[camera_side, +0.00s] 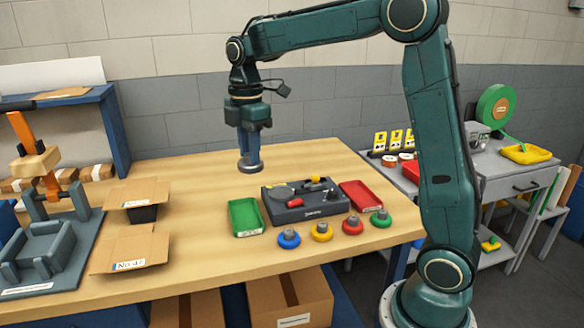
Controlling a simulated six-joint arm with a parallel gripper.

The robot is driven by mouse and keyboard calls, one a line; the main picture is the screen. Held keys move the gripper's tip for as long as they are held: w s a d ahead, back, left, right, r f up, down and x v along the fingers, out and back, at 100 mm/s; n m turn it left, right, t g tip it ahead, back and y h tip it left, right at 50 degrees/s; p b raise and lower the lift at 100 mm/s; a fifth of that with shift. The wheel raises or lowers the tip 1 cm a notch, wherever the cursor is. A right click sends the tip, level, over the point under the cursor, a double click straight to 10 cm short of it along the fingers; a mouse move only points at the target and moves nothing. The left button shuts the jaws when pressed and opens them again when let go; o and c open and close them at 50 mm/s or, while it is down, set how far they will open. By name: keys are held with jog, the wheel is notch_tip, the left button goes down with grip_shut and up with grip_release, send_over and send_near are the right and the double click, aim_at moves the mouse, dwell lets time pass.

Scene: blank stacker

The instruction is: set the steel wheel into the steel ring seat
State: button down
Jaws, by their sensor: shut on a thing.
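My gripper (250,158) points straight down above the wooden table and is shut on the steel wheel (250,168), a small grey disc at its fingertips. The wheel appears to hang a little above the tabletop, behind and left of a dark grey fixture block (312,213). A round grey form (280,192) on the left part of the block's top looks like the steel ring seat; its details are too small to tell. The wheel is apart from it. My fingers hide the wheel's upper middle.
A green tray (246,218) and a red tray (360,197) flank the block. Blue (289,239), yellow (322,231), red (353,226) and green (381,218) knobbed wheels line its front. Open cardboard boxes (130,250) lie left. The table behind the block is clear.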

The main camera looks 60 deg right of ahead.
jog(key=d+r, duration=0.2)
jog(key=d, duration=0.6)
jog(key=w+d+r, duration=0.1)
jog(key=d+r, duration=0.2)
jog(key=d, duration=0.5)
jog(key=shift+w, duration=0.3)
jog(key=shift+d+f, duration=0.1)
jog(key=shift+f, duration=0.1)
send_over(281, 194)
notch_tip(281, 194, down, 20)
jog(key=shift+d+r, duration=0.1)
jog(key=shift+f, duration=0.3)
jog(key=c, duration=1.1)
grip_release()
jog(key=shift+c, duration=0.2)
jog(key=shift+r, duration=0.1)
